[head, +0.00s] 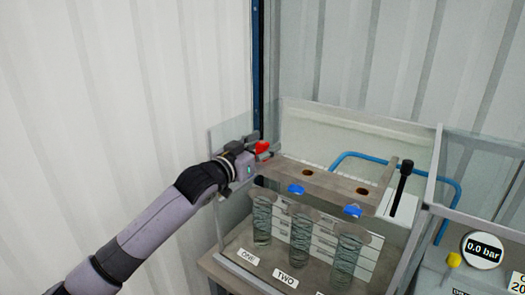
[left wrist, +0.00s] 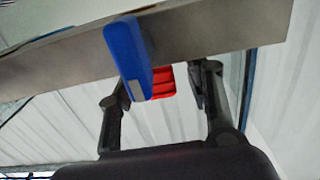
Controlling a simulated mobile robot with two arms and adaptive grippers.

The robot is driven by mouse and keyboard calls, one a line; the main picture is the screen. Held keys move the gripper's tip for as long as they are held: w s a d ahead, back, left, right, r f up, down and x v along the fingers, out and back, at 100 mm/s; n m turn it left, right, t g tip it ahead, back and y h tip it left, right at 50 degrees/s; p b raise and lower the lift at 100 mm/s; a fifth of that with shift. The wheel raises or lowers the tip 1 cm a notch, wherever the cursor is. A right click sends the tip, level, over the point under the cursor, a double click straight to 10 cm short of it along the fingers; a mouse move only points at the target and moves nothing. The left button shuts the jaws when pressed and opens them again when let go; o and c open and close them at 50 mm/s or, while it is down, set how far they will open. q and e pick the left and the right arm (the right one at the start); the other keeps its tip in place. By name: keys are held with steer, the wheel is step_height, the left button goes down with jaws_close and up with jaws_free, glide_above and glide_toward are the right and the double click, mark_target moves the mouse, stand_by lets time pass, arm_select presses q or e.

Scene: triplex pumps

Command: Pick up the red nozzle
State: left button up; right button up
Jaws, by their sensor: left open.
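The red nozzle (head: 262,147) shows in the head view at the upper left of the clear-walled pump unit. In the left wrist view the red nozzle (left wrist: 163,83) lies between my two fingers, partly hidden behind a blue part. My left gripper (head: 264,150) is open, with its fingers on either side of the red nozzle. The wrist view also shows the open fingers of my left gripper (left wrist: 160,90), with a gap between them and the nozzle. My right gripper is in neither view.
The blue part (left wrist: 127,50) stands close to my left finger in the wrist view. In the head view, two blue caps (head: 296,189) (head: 353,211), glass-like cylinders (head: 301,238), a black-handled lever (head: 402,185) and blue pipe (head: 370,158) are to the right. Transparent panels surround the unit.

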arm_select(q)
steer(key=shift+c, duration=0.4)
jaws_close()
